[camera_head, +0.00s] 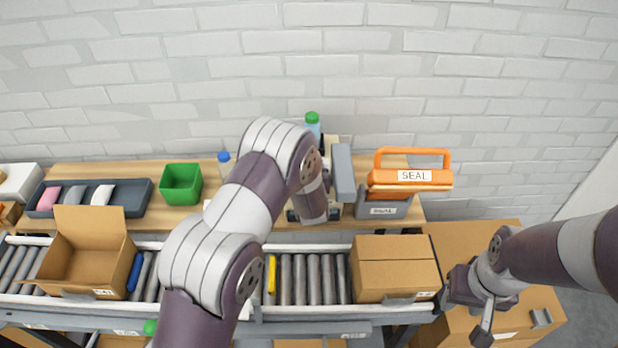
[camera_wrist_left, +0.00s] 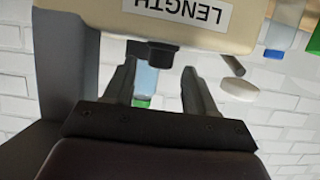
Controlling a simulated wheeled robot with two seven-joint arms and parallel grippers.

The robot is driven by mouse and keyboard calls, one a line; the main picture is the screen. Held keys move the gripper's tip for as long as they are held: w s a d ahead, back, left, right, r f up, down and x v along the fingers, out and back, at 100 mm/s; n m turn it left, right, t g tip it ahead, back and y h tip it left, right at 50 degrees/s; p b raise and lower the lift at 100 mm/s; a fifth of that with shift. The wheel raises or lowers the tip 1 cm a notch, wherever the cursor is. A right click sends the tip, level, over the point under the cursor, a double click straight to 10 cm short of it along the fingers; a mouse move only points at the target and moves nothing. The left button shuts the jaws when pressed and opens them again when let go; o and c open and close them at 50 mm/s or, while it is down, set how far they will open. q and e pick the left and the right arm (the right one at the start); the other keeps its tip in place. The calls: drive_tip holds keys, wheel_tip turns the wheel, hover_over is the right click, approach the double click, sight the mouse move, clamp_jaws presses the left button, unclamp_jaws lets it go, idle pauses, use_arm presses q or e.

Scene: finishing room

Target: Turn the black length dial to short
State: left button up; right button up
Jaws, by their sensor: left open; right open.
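The black length dial (camera_wrist_left: 163,56) sticks out of a beige machine housing labelled LENGTH (camera_wrist_left: 185,14) in the left wrist view. My left gripper (camera_wrist_left: 160,72) is open, with one finger on each side of the dial's end. I cannot tell whether either finger touches it. In the head view my left arm covers the dial and most of the machine; a grey side part (camera_head: 343,172) shows. My right gripper (camera_head: 463,316) is open and empty at the right, over cardboard boxes. The dial's setting is not readable.
An orange-handled SEAL device (camera_head: 410,178) stands right of the machine. A roller conveyor (camera_head: 310,278) carries an open carton (camera_head: 85,262) and a closed carton (camera_head: 395,266). A green bin (camera_head: 181,184), a dark tray (camera_head: 130,197) and bottles stand on the wooden bench.

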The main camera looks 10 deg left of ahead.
use_arm(q)
drive_tip(key=b+v, duration=0.2)
drive_tip(key=v, duration=0.9)
drive_tip(key=s+a+r+m+g+h, duration=0.1)
drive_tip(key=s+g, duration=0.4)
drive_tip(key=s, duration=0.6)
drive_tip(key=s+a+r+m+g+h, duration=0.1)
drive_tip(key=s+a+m+g+h, duration=0.1)
drive_tip(key=s+g, duration=0.4)
drive_tip(key=s+h, duration=0.1)
drive_tip(key=s, duration=0.4)
drive_tip(key=shift+s+a+m, duration=0.3)
drive_tip(key=shift+s+a, duration=0.05)
drive_tip(key=shift+a, duration=0.05)
drive_tip(key=shift+s, duration=0.1)
